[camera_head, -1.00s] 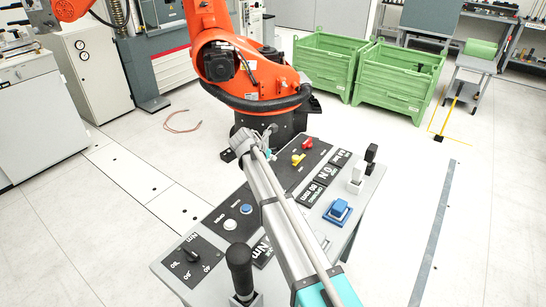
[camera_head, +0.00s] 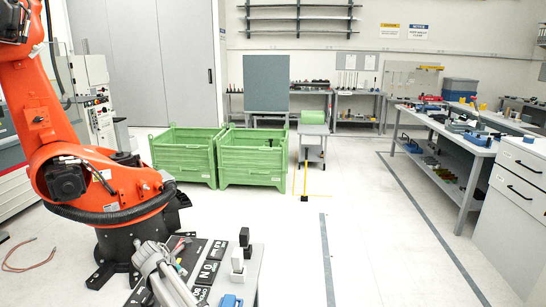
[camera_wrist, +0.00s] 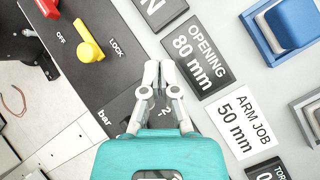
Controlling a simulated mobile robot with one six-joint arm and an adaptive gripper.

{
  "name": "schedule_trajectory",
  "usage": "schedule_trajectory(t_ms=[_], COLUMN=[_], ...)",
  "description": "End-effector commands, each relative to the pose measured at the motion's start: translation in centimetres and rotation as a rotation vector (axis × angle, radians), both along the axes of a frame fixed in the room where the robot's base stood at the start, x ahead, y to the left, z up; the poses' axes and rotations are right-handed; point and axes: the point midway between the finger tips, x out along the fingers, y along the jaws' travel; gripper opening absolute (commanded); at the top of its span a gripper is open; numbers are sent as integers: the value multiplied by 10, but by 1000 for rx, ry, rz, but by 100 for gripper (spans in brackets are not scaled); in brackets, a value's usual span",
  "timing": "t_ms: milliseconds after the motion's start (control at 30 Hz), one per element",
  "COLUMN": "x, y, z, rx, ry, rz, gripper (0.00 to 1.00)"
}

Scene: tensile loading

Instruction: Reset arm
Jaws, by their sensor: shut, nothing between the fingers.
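My gripper (camera_wrist: 159,70) shows in the wrist view with its two grey fingertips together and nothing between them. Its teal body fills the bottom of that view. It points toward the control panel (camera_wrist: 110,95), over labels reading "OPENING 80 mm" and "ARM JOB 50 mm". I cannot tell its exact height above the panel. In the head view, my grey arm reaches over the panel (camera_head: 250,268) at the bottom; the fingers cannot be made out there.
The panel carries a yellow lever (camera_wrist: 88,42), a red knob (camera_wrist: 48,8) and a blue switch (camera_wrist: 291,24). A black-and-white upright switch (camera_head: 238,258) also stands there. An orange robot (camera_head: 100,185) stands behind. Green bins (camera_head: 252,165) are farther back. A workbench (camera_head: 450,140) stands right, with open floor before it.

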Motion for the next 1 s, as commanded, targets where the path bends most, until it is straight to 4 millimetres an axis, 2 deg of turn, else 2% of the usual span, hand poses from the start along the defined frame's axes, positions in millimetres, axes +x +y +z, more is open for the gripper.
schedule_trajectory(t_ms=[33,100,400,667,1000], x=[-1,0,-13,-40,-94], y=[-29,-59,-182,-277,-381], z=[3,3,6,10,19], rx=[36,90,301,462,640], ry=[6,13,30,30,11], rz=[-73,-176,-628,-1030,-1568], gripper=[0,0,0,0,0])
